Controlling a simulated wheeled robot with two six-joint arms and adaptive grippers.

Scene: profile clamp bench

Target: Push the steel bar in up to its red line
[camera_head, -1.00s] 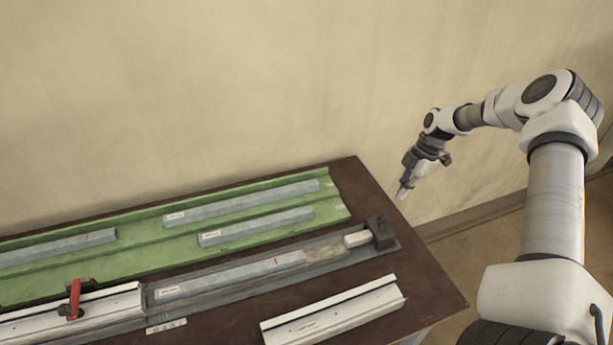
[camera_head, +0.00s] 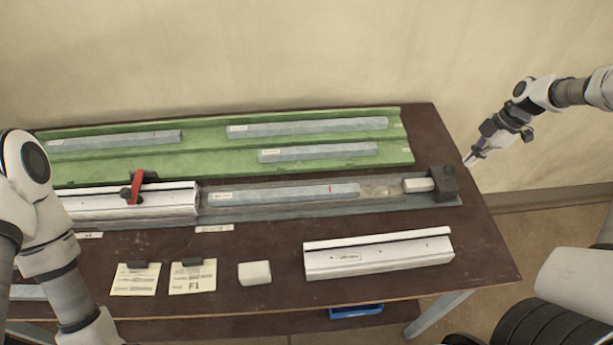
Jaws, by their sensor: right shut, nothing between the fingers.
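The steel bar (camera_head: 265,196) lies in the grey channel, with its red line (camera_head: 330,189) near its right end. Its left end is close to the right end of a white profile (camera_head: 165,208), and I cannot tell whether any of it is inside. A red clamp lever (camera_head: 136,187) sits on that profile. My right gripper (camera_head: 470,160) is shut and empty, in the air beyond the bench's right end, apart from the bar. My left arm stands at the left edge; its gripper is out of view.
A dark end block (camera_head: 444,184) with a pale block (camera_head: 418,185) closes the channel's right end. A green tray (camera_head: 225,149) behind holds several bars. In front are another white profile (camera_head: 385,259), a small pale block (camera_head: 255,273) and two note cards (camera_head: 193,279).

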